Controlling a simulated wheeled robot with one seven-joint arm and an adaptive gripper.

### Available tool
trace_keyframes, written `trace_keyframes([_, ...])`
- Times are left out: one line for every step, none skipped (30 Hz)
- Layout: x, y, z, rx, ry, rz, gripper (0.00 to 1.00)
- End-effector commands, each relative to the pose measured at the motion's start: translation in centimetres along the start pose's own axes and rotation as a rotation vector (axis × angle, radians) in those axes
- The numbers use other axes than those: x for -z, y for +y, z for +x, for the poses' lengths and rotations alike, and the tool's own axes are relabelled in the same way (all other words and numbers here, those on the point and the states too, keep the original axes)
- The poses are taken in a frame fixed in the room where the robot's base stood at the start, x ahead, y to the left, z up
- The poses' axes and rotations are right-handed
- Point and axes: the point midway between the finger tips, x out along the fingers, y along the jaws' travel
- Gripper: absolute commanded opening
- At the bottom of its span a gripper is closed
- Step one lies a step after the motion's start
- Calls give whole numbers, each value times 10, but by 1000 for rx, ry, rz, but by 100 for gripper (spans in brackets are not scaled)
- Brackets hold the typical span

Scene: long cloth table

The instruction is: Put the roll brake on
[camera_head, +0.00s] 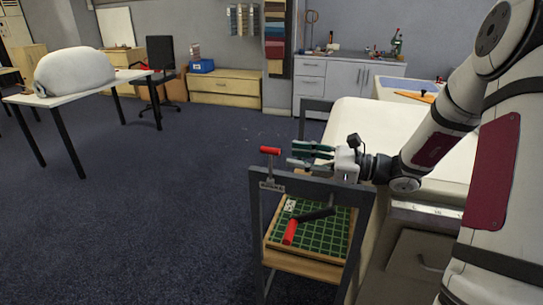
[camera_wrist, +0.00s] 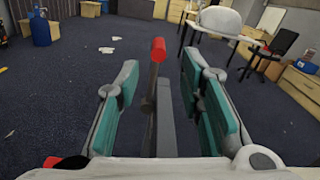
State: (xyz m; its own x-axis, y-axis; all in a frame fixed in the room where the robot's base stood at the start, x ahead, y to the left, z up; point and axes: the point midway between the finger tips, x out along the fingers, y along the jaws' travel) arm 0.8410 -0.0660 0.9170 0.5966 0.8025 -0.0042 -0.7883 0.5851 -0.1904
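The roll brake appears to be the upright grey lever with a red cross handle (camera_head: 270,150), mounted on the dark frame beside the table's end. In the wrist view its red end (camera_wrist: 158,48) stands ahead of my gripper, with the grey shaft running down between the finger lines. My gripper (camera_head: 300,155) is open, with teal pads apart, just right of the lever in the head view. Nothing is held between the fingers (camera_wrist: 165,100). I cannot tell whether any finger touches the lever. The brake's lower mechanism is partly hidden.
The dark frame (camera_head: 256,215) surrounds a wooden tray (camera_head: 300,262) with a green grid, holding a red-and-black tool (camera_head: 291,231) and a small white piece. The white cloth table (camera_head: 365,120) lies behind my arm. Open carpet (camera_head: 160,220) lies to the left.

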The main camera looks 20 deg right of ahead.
Motion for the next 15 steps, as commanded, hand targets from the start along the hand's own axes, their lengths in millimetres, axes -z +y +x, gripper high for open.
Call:
trace_keyframes([-4, 3, 17, -15, -11, -5, 35])
trace_keyframes([-4, 3, 23, -15, -9, -5, 35])
trace_keyframes([-4, 3, 30, -13, -9, -5, 35])
trace_keyframes([-4, 3, 35, -14, -9, -5, 35])
trace_keyframes([-4, 3, 40, -14, -9, -5, 35])
trace_keyframes([-4, 3, 46, -13, -8, -5, 35])
trace_keyframes([-4, 3, 50, -12, -8, -4, 35])
trace_keyframes([-4, 3, 54, -13, -8, -5, 35])
trace_keyframes([-4, 3, 58, -12, -8, -5, 35])
trace_keyframes([-4, 2, 61, -12, -8, -5, 35])
trace_keyframes([-5, 2, 64, -11, -8, -5, 35])
trace_keyframes([-5, 2, 66, -11, -8, -5, 35])
trace_keyframes([-5, 2, 68, -11, -8, -5, 35])
trace_keyframes([-5, 2, 69, -11, -8, -5, 35])
trace_keyframes([-5, 2, 70, -11, -8, -5, 35])
